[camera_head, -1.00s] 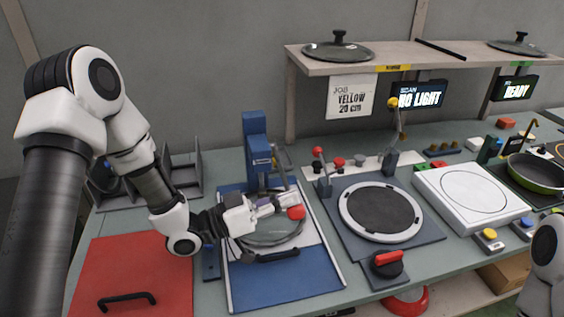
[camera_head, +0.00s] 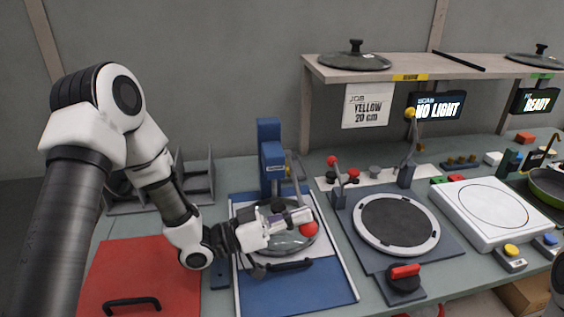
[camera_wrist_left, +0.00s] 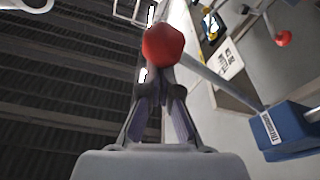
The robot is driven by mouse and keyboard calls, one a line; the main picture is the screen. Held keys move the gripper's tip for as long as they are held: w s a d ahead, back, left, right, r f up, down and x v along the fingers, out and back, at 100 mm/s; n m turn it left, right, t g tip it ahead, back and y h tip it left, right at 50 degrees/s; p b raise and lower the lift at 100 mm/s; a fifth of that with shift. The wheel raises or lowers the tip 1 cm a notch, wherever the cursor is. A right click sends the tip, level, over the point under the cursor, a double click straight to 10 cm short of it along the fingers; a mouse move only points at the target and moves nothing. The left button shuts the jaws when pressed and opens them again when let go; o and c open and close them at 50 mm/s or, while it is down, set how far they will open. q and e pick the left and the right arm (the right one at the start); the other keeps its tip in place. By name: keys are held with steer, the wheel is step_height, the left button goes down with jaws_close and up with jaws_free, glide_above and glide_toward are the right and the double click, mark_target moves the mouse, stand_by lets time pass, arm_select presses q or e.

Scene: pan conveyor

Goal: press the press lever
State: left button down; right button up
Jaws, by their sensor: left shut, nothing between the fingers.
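The blue press (camera_head: 268,135) stands at the back of a blue and white board. Its lever slants forward and down to a red ball knob (camera_head: 309,229), above a glass lid (camera_head: 285,241) with a dark handle. My left gripper (camera_head: 298,217) is shut and empty, its fingertips at the knob; I cannot tell whether they touch it. In the left wrist view the knob (camera_wrist_left: 163,43) is just beyond the closed fingertips (camera_wrist_left: 154,78), with the lever rod running to the blue press (camera_wrist_left: 290,130) at right. My right gripper is out of view.
A red board (camera_head: 140,270) with a dark handle lies front left. A round dark plate (camera_head: 395,222), with a red-handled knob (camera_head: 405,278) in front and two upright levers behind, is to the right. A white scale-like box (camera_head: 490,212) is farther right. A shelf (camera_head: 400,65) overhangs the back.

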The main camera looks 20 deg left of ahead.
arm_select(q)
steer(key=s+a+r+p, duration=0.2)
steer(key=s+a, duration=0.2)
steer(key=a, duration=0.4)
steer(key=shift+s+p, duration=0.3)
steer(key=shift+s, duration=0.1)
